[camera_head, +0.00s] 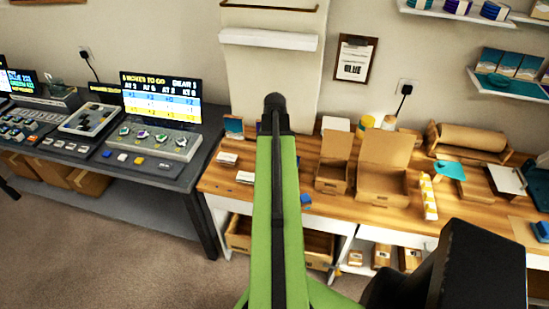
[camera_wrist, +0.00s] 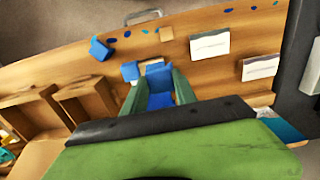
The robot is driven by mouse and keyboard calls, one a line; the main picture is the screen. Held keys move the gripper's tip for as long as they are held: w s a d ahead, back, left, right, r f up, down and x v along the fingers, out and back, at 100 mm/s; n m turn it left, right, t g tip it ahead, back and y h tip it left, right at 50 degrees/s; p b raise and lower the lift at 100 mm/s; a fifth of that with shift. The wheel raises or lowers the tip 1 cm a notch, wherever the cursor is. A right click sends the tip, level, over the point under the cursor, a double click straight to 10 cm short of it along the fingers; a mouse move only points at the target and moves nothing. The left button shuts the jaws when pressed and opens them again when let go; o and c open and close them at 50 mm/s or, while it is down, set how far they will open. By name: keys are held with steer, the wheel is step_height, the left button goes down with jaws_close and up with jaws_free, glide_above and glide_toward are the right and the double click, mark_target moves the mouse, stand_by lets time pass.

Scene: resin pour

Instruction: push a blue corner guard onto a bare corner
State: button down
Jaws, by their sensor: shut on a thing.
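In the wrist view my gripper (camera_wrist: 160,88) is shut on a blue corner guard (camera_wrist: 157,70), which sits between its two green fingers. A second small blue piece (camera_wrist: 130,71) lies right beside the held one; I cannot tell whether they touch. Another blue piece (camera_wrist: 100,49) lies apart, near the table's front edge; the head view shows a blue piece (camera_head: 306,199) at that edge. In the head view my green arm hides the gripper and the work area under it. I cannot make out a bare corner clearly in either view.
Open cardboard boxes (camera_head: 382,170) stand on the wooden table (camera_head: 330,203) right of my arm. A dark console desk (camera_head: 190,175) stands at left. Bare wood shows between the blocks.

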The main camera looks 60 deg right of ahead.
steer(key=shift+f+b, duration=2.95)
steer(key=shift+f, duration=0.25)
steer(key=shift+f+b, duration=0.45)
steer(key=shift+b, duration=0.05)
steer(key=shift+f, duration=0.1)
steer(key=shift+f+b, duration=0.3)
steer(key=shift+b, duration=0.1)
steer(key=shift+s+d+f, duration=0.1)
steer(key=shift+d, duration=0.05)
steer(key=c, duration=0.9)
jaws_free()
